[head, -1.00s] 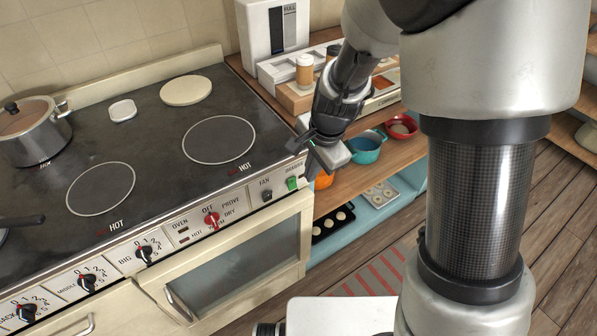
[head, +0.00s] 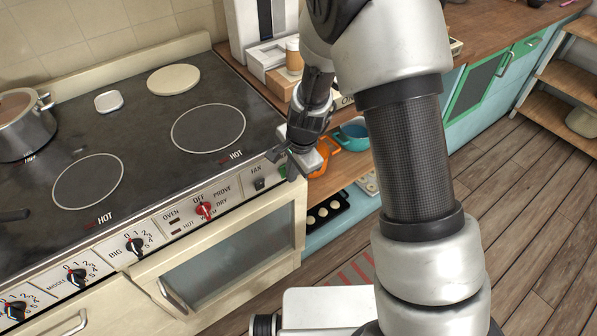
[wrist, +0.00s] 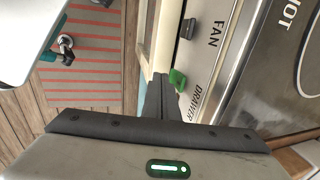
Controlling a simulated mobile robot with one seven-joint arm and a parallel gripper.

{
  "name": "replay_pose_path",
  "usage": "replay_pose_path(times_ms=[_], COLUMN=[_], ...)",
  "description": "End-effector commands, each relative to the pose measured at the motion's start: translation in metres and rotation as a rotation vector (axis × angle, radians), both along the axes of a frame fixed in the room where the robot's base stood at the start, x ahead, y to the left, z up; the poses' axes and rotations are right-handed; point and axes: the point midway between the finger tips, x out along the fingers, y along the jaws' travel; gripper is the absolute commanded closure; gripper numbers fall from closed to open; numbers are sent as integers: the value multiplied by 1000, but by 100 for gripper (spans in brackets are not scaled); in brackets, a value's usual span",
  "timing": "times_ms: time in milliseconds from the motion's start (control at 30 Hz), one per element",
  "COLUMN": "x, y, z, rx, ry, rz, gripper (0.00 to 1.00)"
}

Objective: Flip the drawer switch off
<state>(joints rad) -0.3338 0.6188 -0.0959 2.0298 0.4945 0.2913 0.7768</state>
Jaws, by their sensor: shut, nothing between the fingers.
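The green drawer switch (wrist: 178,78) is on the stove's front control panel, beside the DRAWER label. In the wrist view it stands right by the fingertips of my gripper (wrist: 161,84); I cannot tell whether they touch. In the head view the switch (head: 284,169) shows only in part, behind my gripper (head: 282,160) at the panel's right end. My gripper is shut with nothing held. Whether the switch is on or off is hard to tell.
The black fan switch (head: 259,183) is just left of the drawer switch, and the red oven knob (head: 204,210) is further left. An orange pan (head: 322,150) and a teal pan (head: 352,137) sit on the shelf right of the stove. The oven door (head: 225,262) is below the panel.

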Motion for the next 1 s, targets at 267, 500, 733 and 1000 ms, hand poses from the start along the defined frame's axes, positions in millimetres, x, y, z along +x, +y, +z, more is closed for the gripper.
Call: replay_pose_path(times_ms=[267,500,733,1000], x=[11,11,14,14], y=[7,7,9,9], z=[-4,-4,-8,-3], rx=[0,-1,-1,-1], ry=[0,1,0,0], rz=[-2,-2,-1,-1], gripper=[100,100,100,100])
